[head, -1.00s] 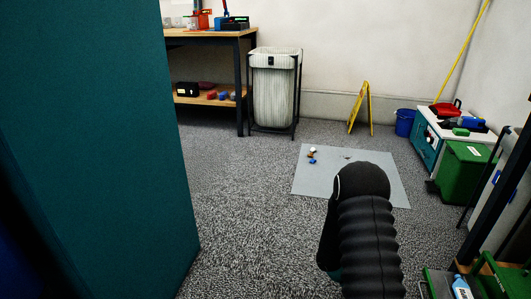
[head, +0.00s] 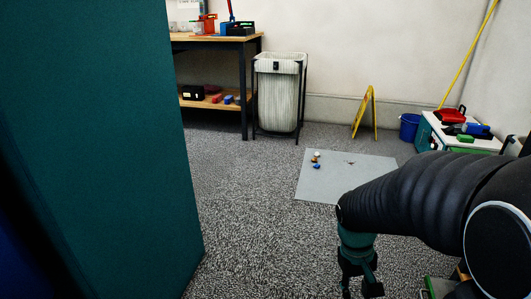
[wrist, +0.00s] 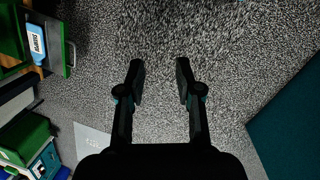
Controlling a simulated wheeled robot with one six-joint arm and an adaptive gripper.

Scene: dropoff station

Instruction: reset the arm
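My gripper (head: 361,287) hangs at the lower right of the head view, below my black arm, and points down at the carpet. In the wrist view my gripper (wrist: 160,80) shows two fingers wide apart with only grey carpet between them. It is open and empty. It is clear of all objects.
A teal panel (head: 95,150) stands close at left. A grey mat (head: 330,185) with small items lies on the carpet. A laundry hamper (head: 279,95), a workbench (head: 215,40), a yellow sign (head: 364,112) and a blue bucket (head: 409,127) stand behind. Open carpet lies between.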

